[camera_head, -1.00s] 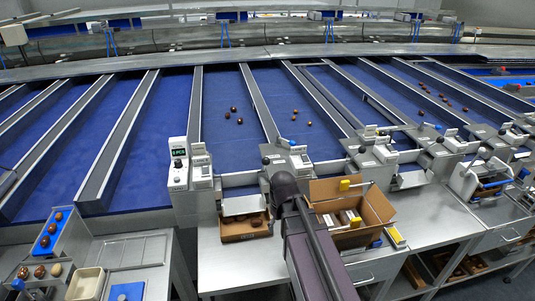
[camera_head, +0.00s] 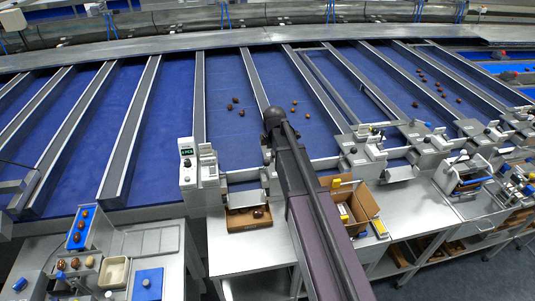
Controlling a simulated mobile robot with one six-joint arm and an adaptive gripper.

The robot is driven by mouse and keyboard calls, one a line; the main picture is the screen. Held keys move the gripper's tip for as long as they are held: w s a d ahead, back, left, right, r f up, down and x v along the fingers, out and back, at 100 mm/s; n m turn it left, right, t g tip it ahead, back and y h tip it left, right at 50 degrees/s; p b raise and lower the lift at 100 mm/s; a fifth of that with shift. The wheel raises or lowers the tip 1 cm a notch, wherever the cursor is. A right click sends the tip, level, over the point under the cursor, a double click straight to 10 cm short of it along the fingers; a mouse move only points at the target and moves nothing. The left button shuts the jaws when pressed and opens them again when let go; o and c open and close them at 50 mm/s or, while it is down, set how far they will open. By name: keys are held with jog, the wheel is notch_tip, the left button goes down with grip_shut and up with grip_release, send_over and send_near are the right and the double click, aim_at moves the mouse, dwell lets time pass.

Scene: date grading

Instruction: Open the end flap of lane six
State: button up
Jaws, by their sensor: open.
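Several blue sorting lanes (camera_head: 225,140) run away from me, split by grey metal dividers. I cannot read lane numbers, so I cannot tell which is lane six. One metal end flap (camera_head: 243,198) shows at the front of the lane left of my arm, above a brown carton (camera_head: 240,222) holding a few dates. My dark arm reaches up the middle, its rounded joint over the lanes. It hides part of the lane ends behind it. My gripper cannot be made out.
An open cardboard box (camera_head: 362,216) with yellow-marked items stands right of my arm. A post with a green display (camera_head: 187,153) stands left. A side bench (camera_head: 135,264) with a blue date tray (camera_head: 82,228) is at lower left. Steel counter (camera_head: 233,258) is partly clear.

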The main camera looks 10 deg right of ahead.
aim_at(267, 160)
jog(key=w+r+n+p, duration=0.1)
jog(key=w+r+n, duration=0.1)
jog(key=w+r, duration=0.1)
jog(key=shift+p, duration=0.4)
jog(key=shift+f, duration=0.15)
jog(key=f+b, duration=0.4)
jog(key=w+f+b, duration=0.1)
jog(key=f+b, duration=0.3)
jog(key=b, duration=0.1)
jog(key=w+f+b, duration=0.1)
jog(key=f+b, duration=0.3)
jog(key=f, duration=0.1)
jog(key=shift+w+a+f, duration=0.1)
jog(key=shift+w+a, duration=0.1)
jog(key=shift+w, duration=0.05)
dwell(0.5)
jog(key=shift+c, duration=0.2)
grip_shut()
